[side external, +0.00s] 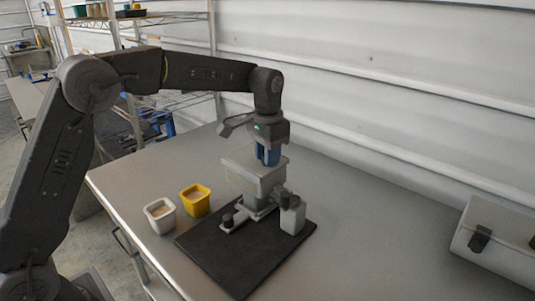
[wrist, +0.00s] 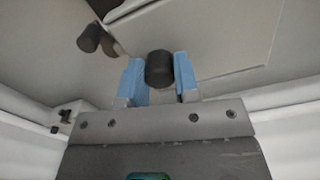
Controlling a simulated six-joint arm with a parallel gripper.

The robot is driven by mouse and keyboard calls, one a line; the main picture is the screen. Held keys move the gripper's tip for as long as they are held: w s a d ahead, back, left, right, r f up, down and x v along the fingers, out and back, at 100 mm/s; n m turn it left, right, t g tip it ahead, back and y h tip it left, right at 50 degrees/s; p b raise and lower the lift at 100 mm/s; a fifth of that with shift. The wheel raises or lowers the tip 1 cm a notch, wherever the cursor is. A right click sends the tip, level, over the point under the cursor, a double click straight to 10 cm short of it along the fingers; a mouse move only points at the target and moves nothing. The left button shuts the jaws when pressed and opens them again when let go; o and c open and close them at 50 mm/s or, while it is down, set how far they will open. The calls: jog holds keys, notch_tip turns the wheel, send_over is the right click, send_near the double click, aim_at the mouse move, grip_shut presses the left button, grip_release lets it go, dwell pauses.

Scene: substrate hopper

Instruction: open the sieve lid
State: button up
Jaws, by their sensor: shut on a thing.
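The substrate hopper (side external: 262,188) is a pale grey box on a stand. Its sieve lid (side external: 240,166) is a flat light plate on top, and it also shows in the wrist view (wrist: 222,40). A short black knob (wrist: 159,68) sits on the lid. My gripper (side external: 267,156), with blue fingers, points down at the lid from above. In the wrist view my gripper (wrist: 160,80) is shut on the knob, with one finger on each side. In the side view the fingers hide the knob. I cannot tell whether the lid is lifted at all.
The hopper stands on a black base plate (side external: 235,265) on a grey table (side external: 340,220). A white cup (side external: 160,215) and a yellow cup (side external: 195,199) stand to its left. A pale case (side external: 497,245) is at the far right. The table between is clear.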

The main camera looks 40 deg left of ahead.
aim_at(243, 152)
grip_shut()
jog(key=a, duration=0.8)
jog(key=shift+a, duration=0.3)
jog(key=o, duration=0.6)
grip_release()
notch_tip(243, 152, up, 14)
jog(key=shift+s+f, duration=0.1)
jog(key=shift+d, duration=0.1)
